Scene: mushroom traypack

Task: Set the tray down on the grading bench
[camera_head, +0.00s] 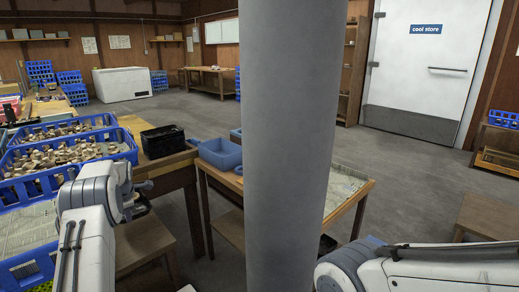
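A blue tray (220,153) rests on the low wooden table in the middle, partly hidden by a wide grey column. A small black crate (163,141) sits on the right end of the wooden bench (170,164) at left. I cannot tell which of these is the task's tray. My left gripper (140,199) points away from me beside the bench's front edge, below the black crate. Its fingers are small and dark, and nothing held is visible. My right arm enters at bottom right, and its gripper is out of view.
Blue crates full of mushrooms (67,157) stand at left, close to my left arm. The low table's right part (347,190) carries a flat pale sheet. A wooden stool (145,246) stands below my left gripper. Grey floor (420,175) is clear toward the cool store door (425,65).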

